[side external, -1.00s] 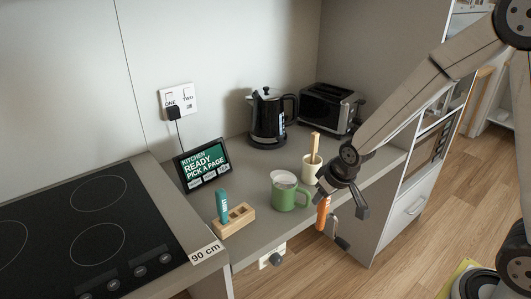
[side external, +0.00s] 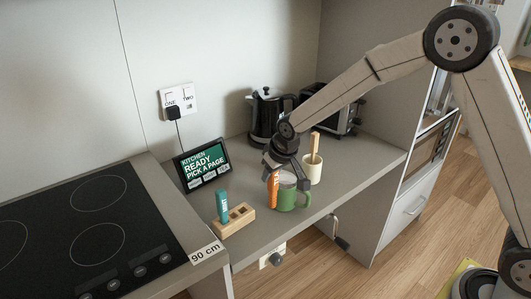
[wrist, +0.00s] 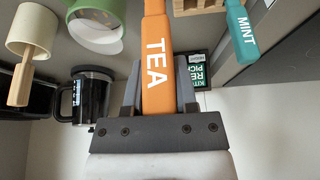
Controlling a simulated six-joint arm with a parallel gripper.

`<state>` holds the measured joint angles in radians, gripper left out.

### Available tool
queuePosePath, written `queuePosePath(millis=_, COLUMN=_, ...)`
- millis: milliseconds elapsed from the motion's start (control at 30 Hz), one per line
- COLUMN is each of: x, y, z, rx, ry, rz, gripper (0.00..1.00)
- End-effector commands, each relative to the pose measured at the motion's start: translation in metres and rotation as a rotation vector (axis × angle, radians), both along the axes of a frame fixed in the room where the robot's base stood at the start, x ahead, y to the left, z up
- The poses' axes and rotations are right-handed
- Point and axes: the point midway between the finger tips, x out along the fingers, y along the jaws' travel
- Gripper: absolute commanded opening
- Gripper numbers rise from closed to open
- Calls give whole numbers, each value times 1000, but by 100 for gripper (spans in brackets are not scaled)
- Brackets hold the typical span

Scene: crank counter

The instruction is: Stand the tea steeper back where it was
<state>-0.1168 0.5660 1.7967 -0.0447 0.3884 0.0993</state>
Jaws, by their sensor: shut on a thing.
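The orange tea steeper, marked TEA (wrist: 156,60), is clamped between the fingers of my gripper (wrist: 160,88). In the side view, my gripper (side external: 272,168) points down with the orange steeper (side external: 273,188) hanging roughly upright, overlapping the left side of the green mug (side external: 289,198). Its lower end is hard to make out there. The wooden holder block (side external: 241,223) is at the counter's front left, to the left of my gripper. The teal mint steeper (side external: 222,202) stands in its left part, and dark open slots show to its right. The mint steeper also shows in the wrist view (wrist: 241,32).
A cream cup (side external: 313,173) with a wooden-handled tool (side external: 315,147) stands right of the mug. A kettle (side external: 265,119) and toaster (side external: 350,121) are behind. A tablet (side external: 203,164) leans behind the holder. A crank (side external: 340,241) hangs at the counter's front.

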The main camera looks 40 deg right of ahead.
Motion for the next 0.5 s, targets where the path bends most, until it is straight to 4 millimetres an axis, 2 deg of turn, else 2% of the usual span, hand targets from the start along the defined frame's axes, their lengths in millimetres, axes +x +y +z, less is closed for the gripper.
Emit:
queuePosePath(millis=200, x=36, y=25, z=6, rx=-3, ry=-2, rz=17, gripper=0)
queuePosePath(millis=500, x=66, y=51, z=12, rx=-5, ry=-1, rz=29, gripper=0)
